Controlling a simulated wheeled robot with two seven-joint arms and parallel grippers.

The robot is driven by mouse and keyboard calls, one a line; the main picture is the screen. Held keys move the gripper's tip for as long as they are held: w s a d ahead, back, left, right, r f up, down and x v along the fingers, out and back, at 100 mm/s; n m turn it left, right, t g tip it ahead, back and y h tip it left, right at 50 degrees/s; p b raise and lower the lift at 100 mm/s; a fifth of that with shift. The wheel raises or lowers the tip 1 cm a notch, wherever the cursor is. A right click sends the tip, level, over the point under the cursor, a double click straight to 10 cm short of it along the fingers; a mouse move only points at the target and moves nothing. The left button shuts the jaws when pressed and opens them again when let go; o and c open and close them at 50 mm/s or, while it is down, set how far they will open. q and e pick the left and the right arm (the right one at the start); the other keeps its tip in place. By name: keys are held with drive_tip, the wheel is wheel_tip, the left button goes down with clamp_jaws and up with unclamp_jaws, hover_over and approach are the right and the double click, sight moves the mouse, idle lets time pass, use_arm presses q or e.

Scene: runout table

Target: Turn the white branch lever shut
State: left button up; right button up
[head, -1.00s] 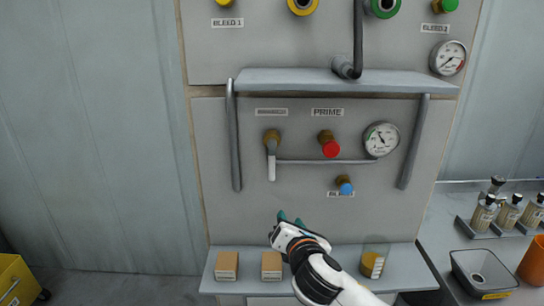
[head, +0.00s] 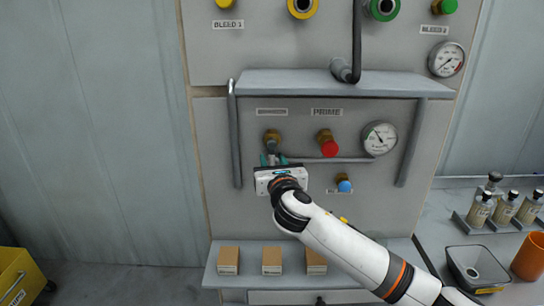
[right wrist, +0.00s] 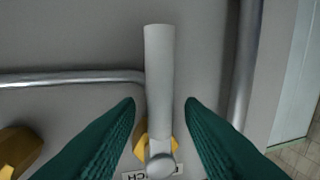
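The white branch lever (right wrist: 158,75) stands out in the right wrist view as a long pale handle on a brass valve (right wrist: 152,150), along the picture's height. In the head view the brass valve (head: 271,137) shows on the grey panel, and my right gripper mostly hides the lever below it. My right gripper (head: 273,159) is at the panel, just under the valve. In the right wrist view its teal fingers (right wrist: 160,104) are open, one on each side of the lever, with a gap on both sides. My left gripper is not in view.
A red PRIME knob (head: 328,148), a blue knob (head: 344,185) and a gauge (head: 380,138) are to the right. A thin pipe (head: 345,160) runs beside the lever. Grey bars (head: 234,135) flank the panel. Small boxes (head: 228,260) stand on the ledge below.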

drive_tip(key=shift+w+a, duration=0.15)
drive_tip(key=shift+w, duration=0.55)
drive_tip(key=shift+c, duration=0.3)
clamp_jaws()
